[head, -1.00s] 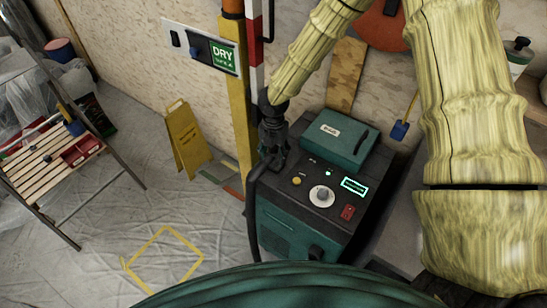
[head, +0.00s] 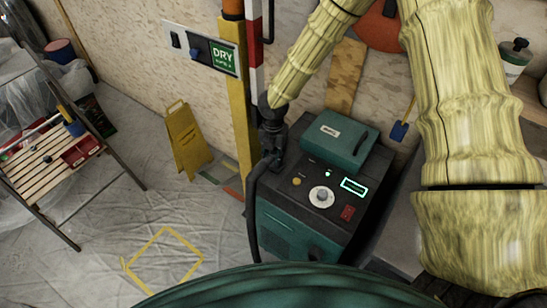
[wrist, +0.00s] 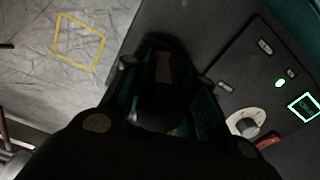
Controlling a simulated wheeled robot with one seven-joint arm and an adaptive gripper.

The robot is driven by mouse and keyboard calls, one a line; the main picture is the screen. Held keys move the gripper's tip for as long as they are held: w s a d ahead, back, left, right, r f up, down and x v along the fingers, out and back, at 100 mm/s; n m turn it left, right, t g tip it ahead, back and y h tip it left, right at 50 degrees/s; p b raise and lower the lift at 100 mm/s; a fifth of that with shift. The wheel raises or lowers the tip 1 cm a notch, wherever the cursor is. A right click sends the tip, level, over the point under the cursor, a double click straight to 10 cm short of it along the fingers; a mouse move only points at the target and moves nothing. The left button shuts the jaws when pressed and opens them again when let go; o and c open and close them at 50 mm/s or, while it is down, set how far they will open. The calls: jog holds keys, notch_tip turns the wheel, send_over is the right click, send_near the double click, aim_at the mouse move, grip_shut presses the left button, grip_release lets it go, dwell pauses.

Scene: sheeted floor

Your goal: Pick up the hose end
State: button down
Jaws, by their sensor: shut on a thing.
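The black hose (head: 254,215) runs up along the left side of the teal and black machine (head: 290,235) and bends over at its top into my gripper (head: 271,158). My gripper is shut on the hose end, at the left edge of the machine's top panel. The fingers hide most of the hose end in the head view. In the wrist view my gripper (wrist: 165,75) is dark, and what lies between the fingers is hard to make out.
The machine's top carries a white dial (head: 321,196), a lit display (head: 354,187) and a teal box (head: 335,139). A yellow post (head: 240,110) stands close behind my gripper. A yellow floor sign (head: 186,140) and a slatted stand (head: 50,165) are left. The taped floor square (head: 165,262) is empty.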

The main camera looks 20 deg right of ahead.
jog(key=shift+r+b, duration=0.55)
jog(key=shift+r, duration=0.95)
jog(key=s+a+r+b, duration=0.2)
jog(key=s+a+b, duration=0.2)
jog(key=s+a, duration=0.7)
jog(key=shift+a, duration=0.35)
